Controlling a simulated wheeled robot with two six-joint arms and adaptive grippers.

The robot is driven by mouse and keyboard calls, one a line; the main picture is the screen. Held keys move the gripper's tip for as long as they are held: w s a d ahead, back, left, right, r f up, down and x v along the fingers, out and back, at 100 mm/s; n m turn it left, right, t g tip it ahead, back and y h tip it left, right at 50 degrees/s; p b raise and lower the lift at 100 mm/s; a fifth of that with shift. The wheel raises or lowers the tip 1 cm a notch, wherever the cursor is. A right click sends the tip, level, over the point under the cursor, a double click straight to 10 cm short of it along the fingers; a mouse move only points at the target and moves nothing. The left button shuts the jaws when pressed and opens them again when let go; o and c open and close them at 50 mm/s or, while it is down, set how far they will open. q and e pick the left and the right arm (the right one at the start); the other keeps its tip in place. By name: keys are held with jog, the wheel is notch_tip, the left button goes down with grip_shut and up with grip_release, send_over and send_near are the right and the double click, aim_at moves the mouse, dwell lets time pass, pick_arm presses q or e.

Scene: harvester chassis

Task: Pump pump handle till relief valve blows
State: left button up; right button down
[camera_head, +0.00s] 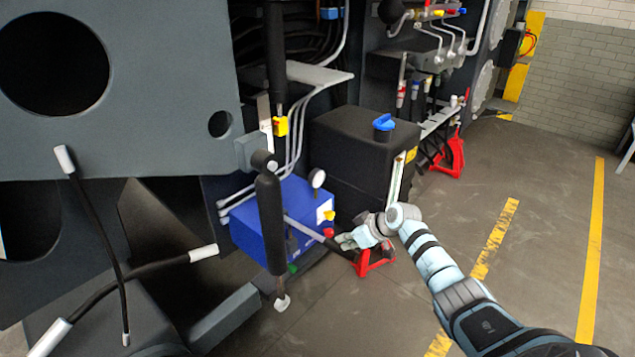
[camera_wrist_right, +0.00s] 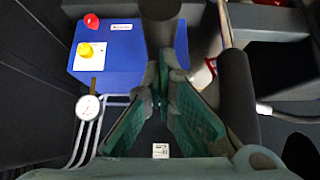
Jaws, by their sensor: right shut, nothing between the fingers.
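The blue pump unit (camera_head: 262,232) stands low on the chassis; it also shows upside down in the right wrist view (camera_wrist_right: 125,62). The pump handle (camera_head: 305,229) is a thin grey rod with a dark grip, slanting down right from the unit. In the right wrist view the dark grip (camera_wrist_right: 160,32) comes in from the top and meets the fingertips' area. My right gripper (camera_head: 347,241) is shut and empty close beside the grip; its green finger pads (camera_wrist_right: 163,85) show. I cannot tell whether they touch the grip. The relief valve is not clearly identifiable. My left gripper is out of view.
A round gauge (camera_head: 318,178) sits on the unit, above yellow and red knobs (camera_head: 329,233). A dark cylinder (camera_head: 270,222) hangs left of the handle. A black tank (camera_head: 360,150) stands behind, and a red stand (camera_head: 376,260) is below. Floor at right is clear.

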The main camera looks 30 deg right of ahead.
aim_at(345, 252)
notch_tip(345, 252, down, 2)
jog(key=shift+s+a+f+b, duration=0.1)
jog(key=shift+f+b, duration=0.1)
jog(key=shift+b, duration=0.7)
notch_tip(345, 252, down, 2)
jog(key=shift+b, duration=0.95)
jog(key=r+p, duration=0.8)
jog(key=shift+w+r, duration=0.1)
jog(key=shift+w, duration=0.25)
jog(key=shift+s, duration=0.1)
